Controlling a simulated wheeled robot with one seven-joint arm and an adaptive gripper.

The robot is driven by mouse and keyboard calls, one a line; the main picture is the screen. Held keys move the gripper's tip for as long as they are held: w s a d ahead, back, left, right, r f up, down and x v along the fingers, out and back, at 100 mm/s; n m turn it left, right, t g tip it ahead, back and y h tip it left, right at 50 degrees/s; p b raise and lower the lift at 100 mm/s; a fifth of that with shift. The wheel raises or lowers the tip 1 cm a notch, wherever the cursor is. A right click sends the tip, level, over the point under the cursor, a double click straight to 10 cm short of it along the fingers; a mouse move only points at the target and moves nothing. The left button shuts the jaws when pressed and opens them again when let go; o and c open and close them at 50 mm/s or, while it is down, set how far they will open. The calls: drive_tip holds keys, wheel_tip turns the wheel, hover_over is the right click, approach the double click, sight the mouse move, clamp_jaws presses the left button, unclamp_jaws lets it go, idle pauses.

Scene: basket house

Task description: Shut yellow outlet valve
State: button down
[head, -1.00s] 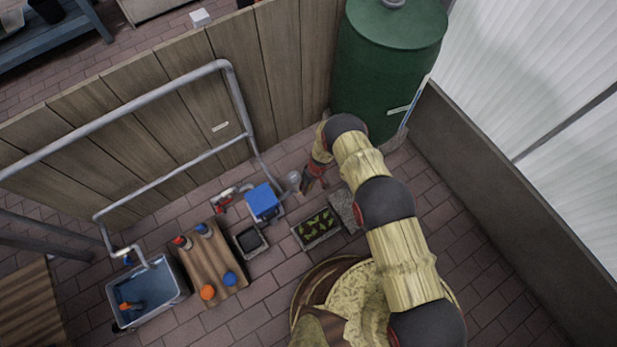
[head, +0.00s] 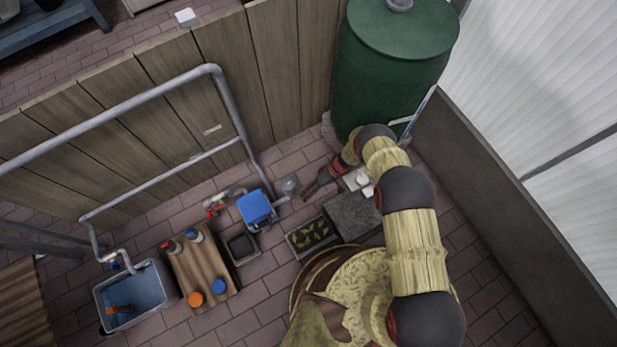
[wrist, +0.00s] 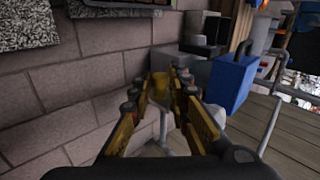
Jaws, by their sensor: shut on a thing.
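The yellow outlet valve (wrist: 160,88) shows as a small yellow piece between my fingertips in the wrist view, beside a grey pipe fitting. Its full shape is hidden by the fingers. My gripper (wrist: 158,93) is shut on it, with one finger on each side. In the head view my gripper (head: 310,190) is low near the floor, right of a small grey cylinder (head: 289,185) and the blue box (head: 256,207). The valve cannot be made out there. The blue box also shows in the wrist view (wrist: 232,80), right of my fingers.
A green tank (head: 390,75) stands behind my arm. A red-handled valve (head: 214,210) is left of the blue box. A planter (head: 312,238), grey block (head: 352,214) and black tray (head: 242,247) sit in front. A pipe (head: 232,110) runs along the wooden fence (head: 140,120).

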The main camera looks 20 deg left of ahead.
idle(0.4)
drive_tip(key=c, duration=1.7)
unclamp_jaws()
drive_tip(key=v, duration=1.2)
drive_tip(key=shift+d+f, duration=0.1)
drive_tip(key=shift+f, duration=0.05)
drive_tip(key=shift+c, duration=0.5)
